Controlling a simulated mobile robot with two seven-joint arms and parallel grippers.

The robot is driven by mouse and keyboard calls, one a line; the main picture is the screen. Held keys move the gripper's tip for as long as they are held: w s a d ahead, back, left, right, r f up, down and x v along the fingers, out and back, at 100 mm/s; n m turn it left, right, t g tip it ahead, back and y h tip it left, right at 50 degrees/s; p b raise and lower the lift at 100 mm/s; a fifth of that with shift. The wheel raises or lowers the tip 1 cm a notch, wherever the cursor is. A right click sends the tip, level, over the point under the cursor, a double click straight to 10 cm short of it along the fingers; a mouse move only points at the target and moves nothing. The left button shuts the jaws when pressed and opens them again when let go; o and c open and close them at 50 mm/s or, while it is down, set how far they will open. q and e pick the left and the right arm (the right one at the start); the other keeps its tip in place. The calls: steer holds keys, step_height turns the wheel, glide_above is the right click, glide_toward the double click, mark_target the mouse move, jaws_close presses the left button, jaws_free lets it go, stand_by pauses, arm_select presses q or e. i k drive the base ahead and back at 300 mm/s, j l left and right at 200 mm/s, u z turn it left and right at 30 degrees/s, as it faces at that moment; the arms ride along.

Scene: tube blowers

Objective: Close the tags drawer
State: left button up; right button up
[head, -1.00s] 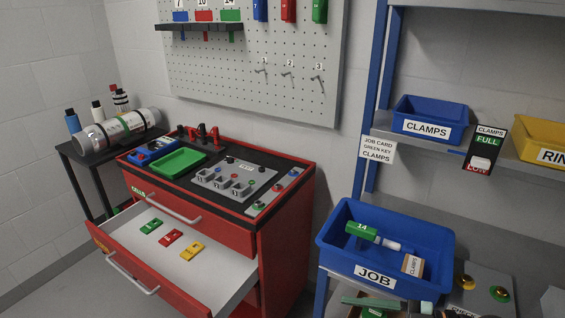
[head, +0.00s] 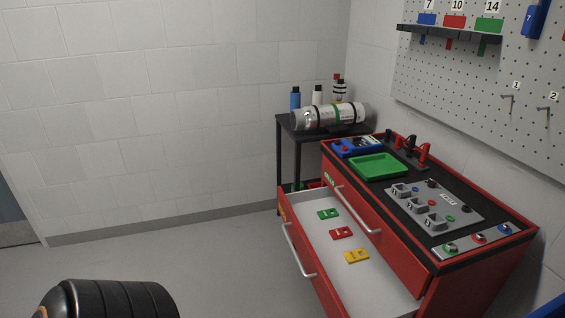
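The tags drawer (head: 381,283) is pulled well out of the red cabinet (head: 480,275), toward the left of the head view. Its light inside holds a green tag (head: 328,213), a red tag (head: 341,233) and a yellow tag (head: 356,256), lying flat in a row. A silver bar handle (head: 299,250) is on its red front. The drawer above is shut and has its own silver handle (head: 357,210). Neither of my grippers is in view; only a dark rounded part of my arm shows at the bottom left.
A green tray (head: 378,166) and a grey panel with small bins (head: 434,208) are on the cabinet top. A black side table (head: 290,130) with a silver cylinder (head: 331,115) stands behind. The floor left of the drawer is clear.

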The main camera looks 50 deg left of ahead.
mark_target(369, 288)
steer(key=i+j+u, duration=0.15)
steer(key=u, duration=0.3)
steer(key=i+u, duration=0.25)
steer(key=u, duration=0.2)
steer(key=i+u, duration=0.25)
steer(key=u, duration=0.2)
steer(key=i+l+u, duration=0.1)
steer(key=u, duration=0.3)
steer(key=k+j, duration=0.15)
steer(key=j+z, duration=0.05)
